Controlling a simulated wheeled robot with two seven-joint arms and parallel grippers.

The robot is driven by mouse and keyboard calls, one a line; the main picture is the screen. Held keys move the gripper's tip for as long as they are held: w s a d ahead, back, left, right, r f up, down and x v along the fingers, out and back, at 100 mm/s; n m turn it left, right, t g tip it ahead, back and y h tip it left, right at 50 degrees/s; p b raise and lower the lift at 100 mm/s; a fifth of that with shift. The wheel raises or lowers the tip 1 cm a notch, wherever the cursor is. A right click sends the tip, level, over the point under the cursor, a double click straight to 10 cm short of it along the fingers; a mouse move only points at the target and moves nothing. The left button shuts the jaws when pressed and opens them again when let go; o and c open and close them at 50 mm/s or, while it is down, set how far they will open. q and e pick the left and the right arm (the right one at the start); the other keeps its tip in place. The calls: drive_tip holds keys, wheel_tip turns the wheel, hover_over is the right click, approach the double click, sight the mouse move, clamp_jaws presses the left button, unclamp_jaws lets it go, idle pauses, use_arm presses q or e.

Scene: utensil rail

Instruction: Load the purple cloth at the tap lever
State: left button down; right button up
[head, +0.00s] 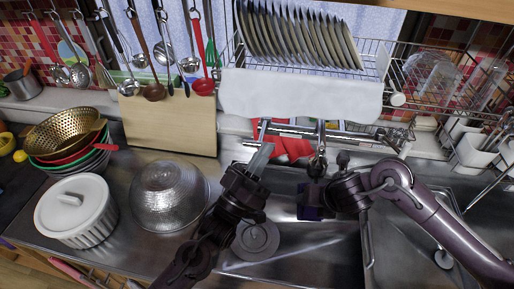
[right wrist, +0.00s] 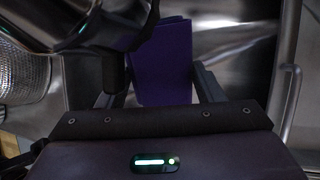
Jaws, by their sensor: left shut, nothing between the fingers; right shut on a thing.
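The purple cloth (right wrist: 166,62) hangs between the fingers of my right gripper (right wrist: 160,88) in the right wrist view. In the head view my right gripper (head: 314,200) is over the sink, and little of the cloth can be made out there. A metal tap (head: 318,160) stands behind the sink, just beyond my right gripper; its lever is hard to make out. My left gripper (head: 261,158) is shut and empty, left of the tap, with its fingers pointing toward the back of the counter.
A red cloth (head: 290,149) lies at the back rail near the left fingertips. A glass bowl (head: 168,194), a white lidded pot (head: 76,211) and stacked colanders (head: 66,137) fill the left counter. A plate rack (head: 300,78) with a white towel (head: 300,95) hangs above the sink.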

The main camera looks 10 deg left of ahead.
use_arm(q)
drive_tip(key=s+a+f+t+y, duration=0.2)
drive_tip(key=s+f+y, duration=0.15)
drive_tip(key=y, duration=0.65)
wheel_tip(320, 180, up, 5)
drive_tip(key=y, duration=0.2)
hover_over(257, 146)
drive_tip(key=s, duration=0.2)
drive_tip(key=f, duration=0.3)
drive_tip(key=shift+w+d+f+n+g, duration=0.1)
drive_tip(key=shift+d+f+n+g, duration=0.1)
drive_tip(key=shift+f+n+g, duration=0.15)
drive_tip(key=shift+f, duration=0.45)
